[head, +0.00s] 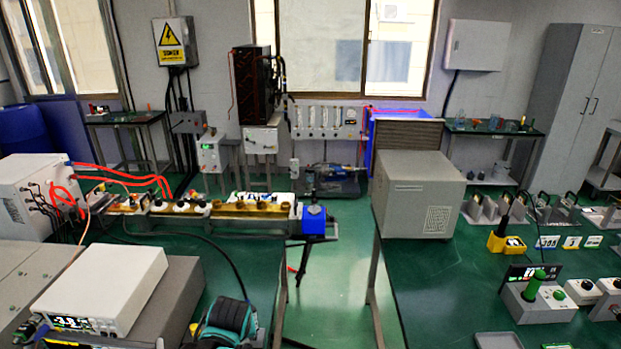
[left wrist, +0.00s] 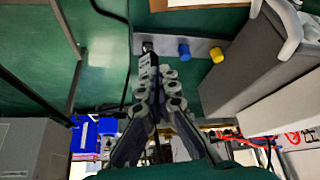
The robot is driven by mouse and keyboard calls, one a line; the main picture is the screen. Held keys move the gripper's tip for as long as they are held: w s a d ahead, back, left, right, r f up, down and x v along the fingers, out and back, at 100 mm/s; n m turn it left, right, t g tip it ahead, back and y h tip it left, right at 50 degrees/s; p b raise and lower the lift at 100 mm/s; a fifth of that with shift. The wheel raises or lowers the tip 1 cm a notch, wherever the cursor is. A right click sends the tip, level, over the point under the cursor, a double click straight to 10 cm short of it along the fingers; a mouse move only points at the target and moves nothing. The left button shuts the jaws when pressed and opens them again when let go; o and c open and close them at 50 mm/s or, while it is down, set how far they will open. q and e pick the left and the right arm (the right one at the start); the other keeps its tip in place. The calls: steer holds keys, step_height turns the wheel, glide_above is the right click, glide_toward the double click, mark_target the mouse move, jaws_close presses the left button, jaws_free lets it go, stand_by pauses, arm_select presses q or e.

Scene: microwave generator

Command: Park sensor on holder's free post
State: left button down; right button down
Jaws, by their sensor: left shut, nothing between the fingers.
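In the left wrist view a grey holder strip (left wrist: 201,45) lies on the green table. It bears a blue post (left wrist: 184,51) and a yellow post (left wrist: 217,55), both with nothing on them. At its left end is a small dark sensor (left wrist: 147,62) with a white label; whether it sits on a post there is hidden. My left gripper (left wrist: 157,80) is shut and empty, its tips close to the sensor; I cannot tell whether they touch. My right gripper is not in view.
A white meter (head: 97,289) stands on a grey case at the left. The waveguide bench (head: 232,208) ends in a blue box (head: 314,221). A gap separates the two green tables. A beige box (head: 417,194) and several instruments stand on the right table.

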arm_select(q)
steer(key=shift+s+r+m+t+h, duration=0.55)
steer(key=shift+s+r+m, duration=1.3)
steer(key=shift+s, duration=3.8)
steer(key=w+f+n, duration=0.1)
steer(key=w+n, duration=0.2)
steer(key=w, duration=0.7)
steer(key=w+d+f+n+b, duration=0.1)
steer(key=w+f+b, duration=0.1)
steer(key=f, duration=0.3)
steer(key=w+d+f+g+y+b, duration=0.1)
steer(key=w+f+b, duration=0.1)
steer(key=w+f, duration=0.2)
steer(key=w+d+f+n+y+b, duration=0.1)
steer(key=w+f+b, duration=0.1)
steer(key=f, duration=0.5)
steer(key=shift+w+f+n+g, duration=0.15)
steer(key=shift+w+n+g, duration=0.15)
steer(key=shift+w, duration=0.3)
steer(key=shift+w+a, duration=0.15)
steer(key=shift+a, duration=0.1)
